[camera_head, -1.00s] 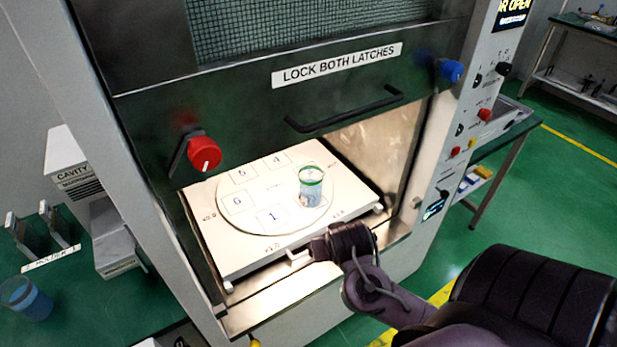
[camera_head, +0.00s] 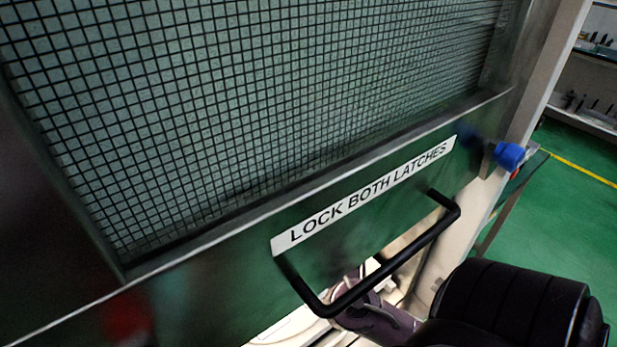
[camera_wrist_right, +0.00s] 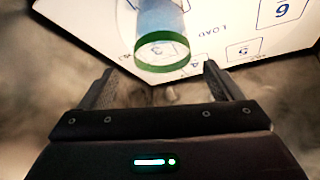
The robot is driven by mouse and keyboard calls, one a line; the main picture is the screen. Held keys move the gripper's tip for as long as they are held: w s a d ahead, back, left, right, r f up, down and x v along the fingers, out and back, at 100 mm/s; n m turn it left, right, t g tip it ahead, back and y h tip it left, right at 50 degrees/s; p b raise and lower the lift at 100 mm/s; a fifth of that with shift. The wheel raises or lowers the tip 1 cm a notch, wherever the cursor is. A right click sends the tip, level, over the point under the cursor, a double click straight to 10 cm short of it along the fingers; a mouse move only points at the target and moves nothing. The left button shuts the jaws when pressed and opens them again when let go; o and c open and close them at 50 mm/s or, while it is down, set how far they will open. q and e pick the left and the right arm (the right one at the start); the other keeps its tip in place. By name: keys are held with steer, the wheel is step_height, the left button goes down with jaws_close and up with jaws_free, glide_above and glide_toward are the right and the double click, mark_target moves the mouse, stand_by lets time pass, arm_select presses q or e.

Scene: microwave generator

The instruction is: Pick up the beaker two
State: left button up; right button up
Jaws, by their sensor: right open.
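The beaker (camera_wrist_right: 160,22), clear with a green rim and bluish contents, shows in the right wrist view at the top, over a numbered white plate (camera_wrist_right: 222,22). A digit shows through its mouth. My right gripper (camera_wrist_right: 158,72) is open, its two fingers on either side of the beaker's rim in the picture. The beaker looks a little beyond the fingertips, and nothing is held. In the head view the raised door hides the beaker and the right gripper. My left gripper is not in view.
The microwave door fills most of the head view, with a mesh window (camera_head: 250,90), a label (camera_head: 365,195) and a black handle (camera_head: 395,262) above my right arm. A blue latch knob (camera_head: 509,155) is at the right. Green floor (camera_head: 580,225) is open beyond.

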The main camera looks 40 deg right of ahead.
steer(key=x, duration=0.2)
steer(key=b+x, duration=0.1)
steer(key=x, duration=0.3)
steer(key=shift+s+a+f, duration=0.2)
steer(key=shift+a+f, duration=0.05)
steer(key=shift+a, duration=0.1)
steer(key=shift+w+d, duration=0.1)
steer(key=shift+c, duration=1.1)
steer(key=c, duration=0.7)
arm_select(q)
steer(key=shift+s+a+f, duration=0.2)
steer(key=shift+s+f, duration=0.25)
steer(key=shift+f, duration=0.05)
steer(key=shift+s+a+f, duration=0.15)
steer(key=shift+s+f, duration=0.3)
arm_select(e)
steer(key=c, duration=0.7)
